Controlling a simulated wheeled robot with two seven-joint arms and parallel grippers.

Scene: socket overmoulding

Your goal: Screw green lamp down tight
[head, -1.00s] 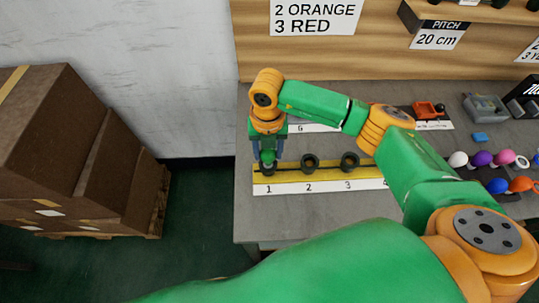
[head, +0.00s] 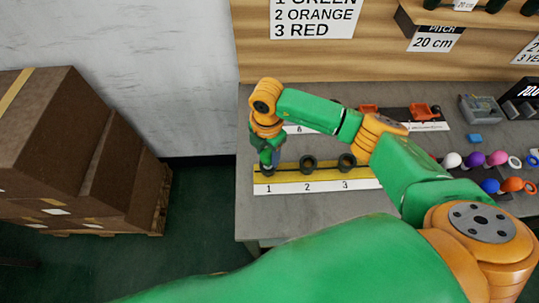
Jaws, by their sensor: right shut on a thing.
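My right gripper (head: 268,159) points down over the socket marked 1 at the left end of the yellow strip (head: 326,172). It is shut on a small green thing, which looks like the green lamp (head: 265,155), sitting at that socket. The fingers hide most of the lamp, and I cannot tell how deep it sits. The dark ring sockets at 2 (head: 308,164) and 3 (head: 346,162) are empty. My left gripper is not in view.
Several coloured lamps, including a white one (head: 452,160) and a blue one (head: 490,186), lie on the grey table at the right. Orange parts (head: 418,111) stand behind. A sign (head: 316,14) lists colours by number. Brown boxes (head: 50,140) stand left of the table.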

